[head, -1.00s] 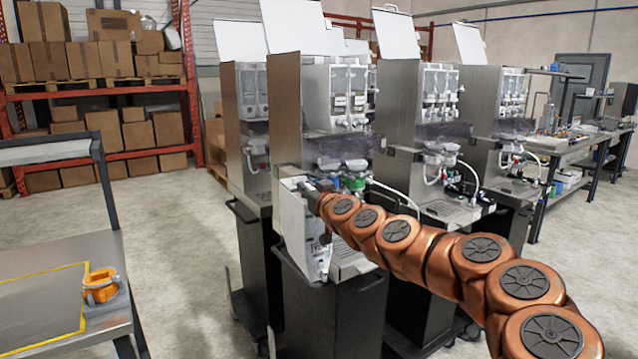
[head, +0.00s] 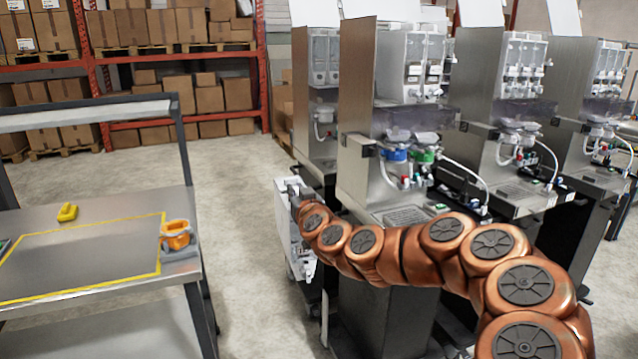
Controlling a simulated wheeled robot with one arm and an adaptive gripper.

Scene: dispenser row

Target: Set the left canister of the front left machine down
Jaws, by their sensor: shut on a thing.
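My gripper (head: 292,188) is shut on the left canister (head: 288,232), a tall pale box. The canister hangs upright below the gripper, in the air left of the front left machine (head: 357,165), clear of the table. The gripper's fingers are small and partly hidden by my arm. The front left machine has an open lid, a blue collar (head: 394,155) and a green collar (head: 424,156); one clear canister (head: 435,58) stands in its upper part.
A metal table (head: 190,212) stands at the left, with a yellow-taped area on top. An orange ring-like part (head: 176,236) sits at its right edge and a yellow piece (head: 67,212) lies farther back. Open floor separates table and machines. More machines stand at right.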

